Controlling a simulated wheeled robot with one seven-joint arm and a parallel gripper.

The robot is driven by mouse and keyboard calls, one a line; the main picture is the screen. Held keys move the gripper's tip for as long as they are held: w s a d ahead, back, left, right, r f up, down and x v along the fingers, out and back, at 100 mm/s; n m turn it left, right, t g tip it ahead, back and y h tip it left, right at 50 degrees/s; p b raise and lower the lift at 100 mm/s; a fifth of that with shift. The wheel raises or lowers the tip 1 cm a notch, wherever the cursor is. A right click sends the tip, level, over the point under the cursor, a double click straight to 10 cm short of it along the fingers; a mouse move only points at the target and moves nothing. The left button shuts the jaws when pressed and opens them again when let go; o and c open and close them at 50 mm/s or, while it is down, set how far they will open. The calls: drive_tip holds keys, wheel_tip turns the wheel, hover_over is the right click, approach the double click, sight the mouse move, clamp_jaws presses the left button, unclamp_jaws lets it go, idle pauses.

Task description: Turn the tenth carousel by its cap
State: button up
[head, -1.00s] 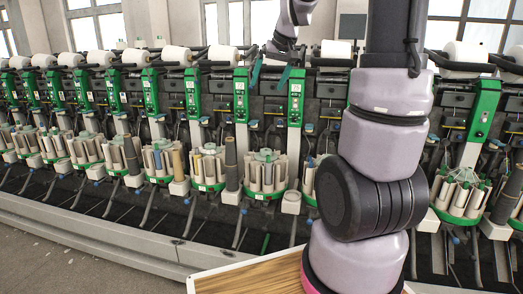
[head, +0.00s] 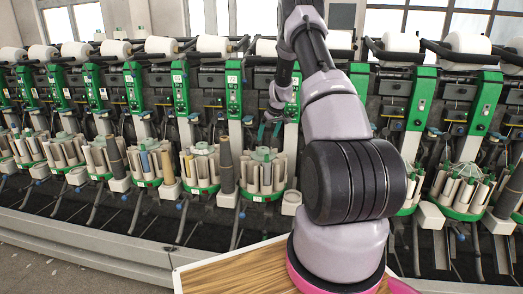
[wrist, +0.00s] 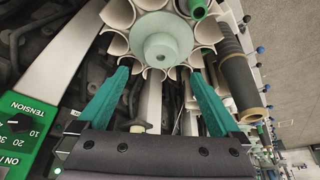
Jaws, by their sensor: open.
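The carousel (head: 263,183) under my gripper is a green-based ring of pale tubes around a pale green cap (head: 263,154). In the wrist view the round cap (wrist: 158,47) with a small centre hole sits at the top middle, ringed by tubes. My gripper (wrist: 158,76) is open, its two teal fingers apart with the cap just beyond and between their tips. In the head view my gripper (head: 270,131) hangs just above this carousel. I see no contact with the cap. I cannot tell from the frames which carousel is the tenth.
A dark cone (wrist: 239,82) stands right of the carousel in the wrist view. A green tension panel (wrist: 25,125) is at lower left. Similar carousels, such as one at left (head: 199,170), line the machine. A wooden board (head: 235,270) lies in front.

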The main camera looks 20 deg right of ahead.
sight(263, 149)
drive_tip(key=x, duration=1)
drive_tip(key=shift+f, duration=0.15)
drive_tip(key=shift+c, duration=0.3)
clamp_jaws()
